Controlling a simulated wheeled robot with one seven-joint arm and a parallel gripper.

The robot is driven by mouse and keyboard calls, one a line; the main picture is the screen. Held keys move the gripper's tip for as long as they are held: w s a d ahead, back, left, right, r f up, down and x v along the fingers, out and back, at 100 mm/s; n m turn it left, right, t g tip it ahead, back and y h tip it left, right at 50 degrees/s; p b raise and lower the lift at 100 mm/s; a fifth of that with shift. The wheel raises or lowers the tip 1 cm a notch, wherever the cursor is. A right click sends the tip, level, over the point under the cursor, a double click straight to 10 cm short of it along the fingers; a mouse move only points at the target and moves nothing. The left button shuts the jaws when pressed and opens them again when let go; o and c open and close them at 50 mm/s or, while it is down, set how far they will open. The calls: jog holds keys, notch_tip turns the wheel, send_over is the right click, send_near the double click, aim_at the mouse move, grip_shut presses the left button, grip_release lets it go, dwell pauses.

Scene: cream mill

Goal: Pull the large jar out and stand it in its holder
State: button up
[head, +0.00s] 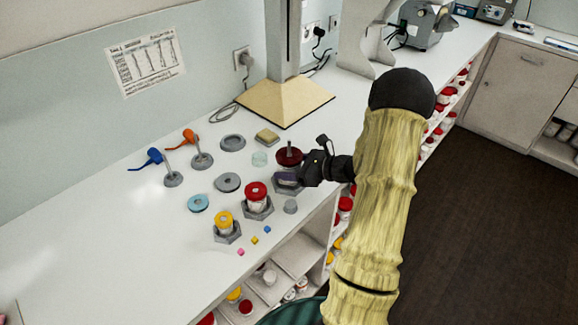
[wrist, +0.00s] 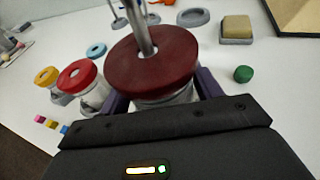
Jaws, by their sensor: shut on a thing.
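The large jar has a dark red lid (head: 288,157) with a metal rod standing up from its middle. In the wrist view the lid (wrist: 150,65) hides most of the pale jar body (wrist: 168,98). My gripper (head: 288,179) comes from the right, its purple fingers shut around the jar body below the lid; it also shows in the wrist view (wrist: 165,96).
A red-lidded jar (head: 256,189) and a yellow-lidded jar (head: 224,219) stand in hexagonal holders nearby. A column base (head: 285,103) stands behind.

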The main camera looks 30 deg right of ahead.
jog(key=shift+f+b, duration=0.65)
jog(key=shift+f, duration=0.25)
jog(key=o, duration=1.4)
jog(key=shift+s+d+r, duration=0.1)
jog(key=shift+r+p+v, duration=0.2)
jog(key=shift+p+v, duration=0.4)
jog(key=shift+v, duration=0.75)
jog(key=shift+r+p+v, duration=0.2)
jog(key=shift+p+v, duration=0.4)
jog(key=shift+v, duration=0.75)
jog(key=shift+r+p+v, duration=0.15)
jog(key=shift+p+v, duration=0.45)
jog(key=shift+v, duration=0.75)
